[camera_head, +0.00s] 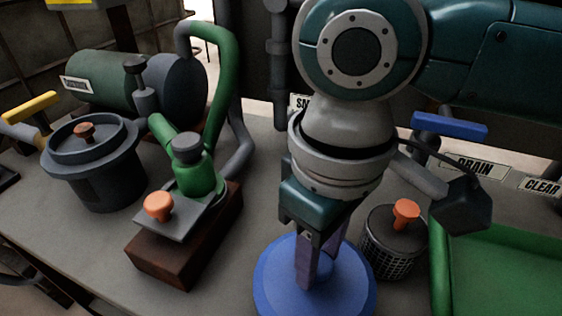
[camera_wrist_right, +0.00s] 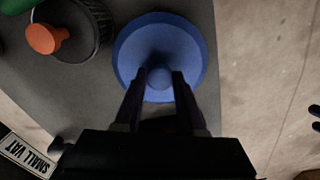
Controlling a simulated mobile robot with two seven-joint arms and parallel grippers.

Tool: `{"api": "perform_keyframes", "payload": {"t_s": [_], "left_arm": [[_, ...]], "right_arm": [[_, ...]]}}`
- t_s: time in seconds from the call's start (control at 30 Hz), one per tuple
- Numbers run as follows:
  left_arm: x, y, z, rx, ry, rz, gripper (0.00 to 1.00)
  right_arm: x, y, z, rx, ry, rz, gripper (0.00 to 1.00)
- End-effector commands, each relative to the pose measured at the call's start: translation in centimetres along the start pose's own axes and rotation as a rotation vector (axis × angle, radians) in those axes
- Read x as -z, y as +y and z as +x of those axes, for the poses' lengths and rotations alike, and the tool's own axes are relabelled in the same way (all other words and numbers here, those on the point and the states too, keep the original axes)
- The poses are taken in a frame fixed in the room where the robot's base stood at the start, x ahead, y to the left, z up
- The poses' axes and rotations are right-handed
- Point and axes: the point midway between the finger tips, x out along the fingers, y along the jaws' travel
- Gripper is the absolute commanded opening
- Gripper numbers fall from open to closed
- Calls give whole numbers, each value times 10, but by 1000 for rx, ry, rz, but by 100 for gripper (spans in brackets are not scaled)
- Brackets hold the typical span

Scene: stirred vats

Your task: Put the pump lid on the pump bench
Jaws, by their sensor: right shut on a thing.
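A blue round lid (camera_head: 275,287) with a central knob is at the front middle of the head view. It also shows in the right wrist view (camera_wrist_right: 160,35). My right gripper (camera_head: 318,265) is above it with its fingers shut on the knob. The fingers show on both sides of the knob in the wrist view (camera_wrist_right: 159,74). The lid is over the grey bench (camera_head: 225,283), close to its edge; I cannot tell whether it touches the bench. A green pump (camera_head: 195,178) stands on a brown block (camera_head: 165,265). My left gripper is not in view.
A grey plate with an orange knob (camera_head: 158,207) lies on the block. A dark lidded vat (camera_head: 100,185) stands left. A mesh basket (camera_head: 392,255) with an orange knob and a green tray (camera_head: 440,265) are right. Yellow (camera_head: 30,108) and blue (camera_head: 449,125) handles stick up behind.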

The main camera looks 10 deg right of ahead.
Motion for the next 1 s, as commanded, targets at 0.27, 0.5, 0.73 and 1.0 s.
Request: {"api": "perform_keyframes", "payload": {"t_s": [0.27,0.5,0.73,1.0], "left_arm": [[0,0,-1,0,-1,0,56],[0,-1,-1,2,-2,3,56],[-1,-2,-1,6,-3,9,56],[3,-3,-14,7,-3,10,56]], "right_arm": [[0,0,2,1,-1,0,40],[0,0,2,0,-1,0,68],[0,0,2,0,0,1,69],[0,0,-32,1,2,1,69]]}}
